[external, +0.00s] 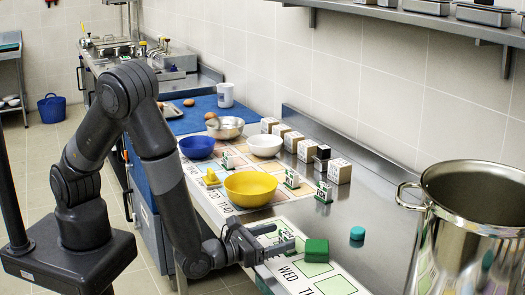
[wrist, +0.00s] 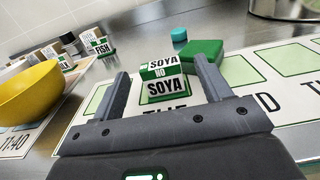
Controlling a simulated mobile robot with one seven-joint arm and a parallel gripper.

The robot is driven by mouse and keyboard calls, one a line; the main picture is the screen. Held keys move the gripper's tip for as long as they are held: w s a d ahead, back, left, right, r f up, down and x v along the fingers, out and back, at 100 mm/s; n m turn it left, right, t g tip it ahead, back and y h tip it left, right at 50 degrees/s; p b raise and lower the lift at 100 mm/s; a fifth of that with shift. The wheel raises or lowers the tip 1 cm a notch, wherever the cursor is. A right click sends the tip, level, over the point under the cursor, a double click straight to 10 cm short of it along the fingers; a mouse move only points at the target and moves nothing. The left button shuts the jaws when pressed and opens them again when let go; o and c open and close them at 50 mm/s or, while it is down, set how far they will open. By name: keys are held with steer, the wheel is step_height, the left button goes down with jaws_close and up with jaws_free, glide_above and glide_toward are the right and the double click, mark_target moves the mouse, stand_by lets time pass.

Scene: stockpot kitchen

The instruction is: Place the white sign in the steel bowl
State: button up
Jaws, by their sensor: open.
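The fingers are open, with a gap on each side of the sign. Other white and green signs (external: 291,178) (external: 324,192) stand farther back; one reads "FISH" (wrist: 102,46). The steel bowl (external: 232,130) is at the far part of the counter, with a brown egg at its left rim.
A green block (external: 316,250) and a teal round item (external: 357,233) are close to my gripper. A yellow bowl (external: 250,189), blue bowl (external: 196,147) and white bowl (external: 264,146) stand toward the steel bowl. Several cartons line the back. A large pot (external: 470,235) is at right.

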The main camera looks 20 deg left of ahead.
steer(key=shift+x, duration=1)
steer(key=c, duration=1.1)
steer(key=shift+r, duration=0.1)
steer(key=shift+c, duration=0.2)
steer(key=shift+r, duration=0.55)
steer(key=r, duration=0.3)
steer(key=shift+s+r, duration=0.1)
steer(key=shift+s, duration=0.1)
steer(key=s+a+r, duration=0.3)
steer(key=s+r, duration=0.3)
steer(key=s, duration=0.4)
steer(key=shift+s+a+r, duration=0.25)
steer(key=shift+s+a, duration=0.1)
